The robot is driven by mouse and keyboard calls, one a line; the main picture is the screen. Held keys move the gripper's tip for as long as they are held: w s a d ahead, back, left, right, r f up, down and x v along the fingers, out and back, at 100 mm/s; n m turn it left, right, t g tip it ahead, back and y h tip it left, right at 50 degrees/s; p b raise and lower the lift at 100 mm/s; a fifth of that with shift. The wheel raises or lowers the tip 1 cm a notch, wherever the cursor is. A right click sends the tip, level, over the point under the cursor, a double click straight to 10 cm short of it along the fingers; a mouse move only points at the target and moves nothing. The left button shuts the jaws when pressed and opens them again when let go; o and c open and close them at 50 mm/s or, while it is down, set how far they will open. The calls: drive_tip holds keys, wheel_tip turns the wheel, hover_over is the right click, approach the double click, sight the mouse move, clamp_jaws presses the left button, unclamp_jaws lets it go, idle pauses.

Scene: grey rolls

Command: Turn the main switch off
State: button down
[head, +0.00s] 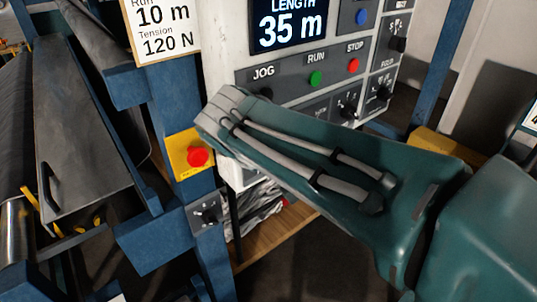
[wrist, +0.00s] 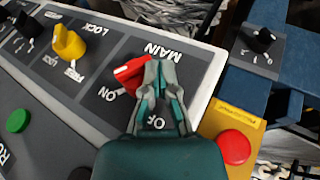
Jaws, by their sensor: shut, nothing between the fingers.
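The main switch is a red knob (wrist: 128,76) on a dark panel marked MAIN, with ON and OFF labels, in the wrist view. Its visible part lies on the ON side. My gripper (wrist: 159,68) is shut and empty, with its fingertips at the knob's right side. The fingers cover part of the knob, and I cannot tell whether they touch it. The OFF label (wrist: 157,123) is partly hidden behind my gripper. In the head view my own arm hides the main switch and the gripper.
A yellow knob (wrist: 68,42) marked LOCK and FREE sits left of the main switch. A red emergency button (wrist: 234,147) on a yellow plate is close at the right; it also shows in the head view (head: 198,156). A blue post (head: 177,110) stands beside the cabinet.

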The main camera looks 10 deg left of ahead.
drive_tip(key=shift+w+d+f+n+t+h, duration=0.1)
drive_tip(key=shift+f+n+t+h, duration=0.3)
drive_tip(key=shift+t+h, duration=0.75)
drive_tip(key=shift+w+d+f+n+t+h, duration=0.1)
drive_tip(key=shift+f+n+t+h, duration=0.35)
drive_tip(key=shift+t, duration=1.15)
drive_tip(key=shift+w+d+f+n+t+h, duration=0.15)
drive_tip(key=shift+f+t+h, duration=0.35)
drive_tip(key=shift+t+h, duration=0.75)
drive_tip(key=shift+w+f+n+t, duration=0.15)
drive_tip(key=shift+n+t, duration=0.15)
drive_tip(key=shift+t, duration=0.6)
drive_tip(key=shift+w+d+f, duration=0.2)
drive_tip(key=shift+d, duration=0.05)
idle(0.4)
